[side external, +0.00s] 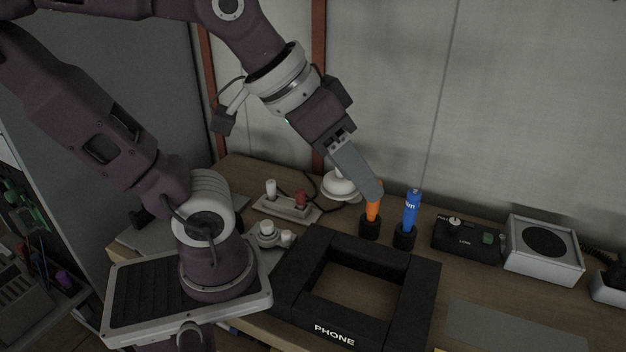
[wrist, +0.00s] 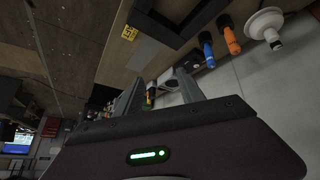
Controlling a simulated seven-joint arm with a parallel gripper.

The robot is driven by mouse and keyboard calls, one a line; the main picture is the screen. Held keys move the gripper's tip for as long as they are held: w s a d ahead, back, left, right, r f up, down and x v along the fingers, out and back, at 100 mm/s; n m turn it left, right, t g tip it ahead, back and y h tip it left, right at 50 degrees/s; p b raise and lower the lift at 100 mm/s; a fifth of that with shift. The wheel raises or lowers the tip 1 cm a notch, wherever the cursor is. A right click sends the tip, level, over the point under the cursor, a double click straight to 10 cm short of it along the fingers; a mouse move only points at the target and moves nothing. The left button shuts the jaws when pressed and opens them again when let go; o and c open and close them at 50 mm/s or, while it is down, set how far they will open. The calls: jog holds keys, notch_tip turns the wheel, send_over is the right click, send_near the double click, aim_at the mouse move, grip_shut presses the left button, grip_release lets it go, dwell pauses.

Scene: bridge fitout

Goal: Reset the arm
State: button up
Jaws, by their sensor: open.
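My gripper (side external: 375,192) is at the end of my bent arm, pointing down and to the right above the back of the wooden desk (side external: 470,285). In the side view its fingertips overlap the top of an orange marker-like item (side external: 373,211), standing upright in a black holder; whether they touch cannot be told there. In the wrist view my gripper (wrist: 160,90) has its two fingers apart with nothing held between them. The orange item (wrist: 231,40) shows clear of the fingers there, towards the upper right.
A blue item (side external: 411,212) stands in a holder beside the orange one. A black frame marked PHONE (side external: 335,335) lies in front. A white lamp-like piece (side external: 340,188), a switch panel (side external: 287,208), a black radio box (side external: 467,238) and a speaker (side external: 543,249) stand around. The wall is close behind.

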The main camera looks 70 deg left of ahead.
jog(key=s+a+f+g+y, duration=0.1)
jog(key=s+a+f, duration=0.1)
jog(key=s, duration=0.3)
jog(key=shift+a+f, duration=0.25)
jog(key=shift+a, duration=0.2)
jog(key=shift+w, duration=0.1)
dwell(0.4)
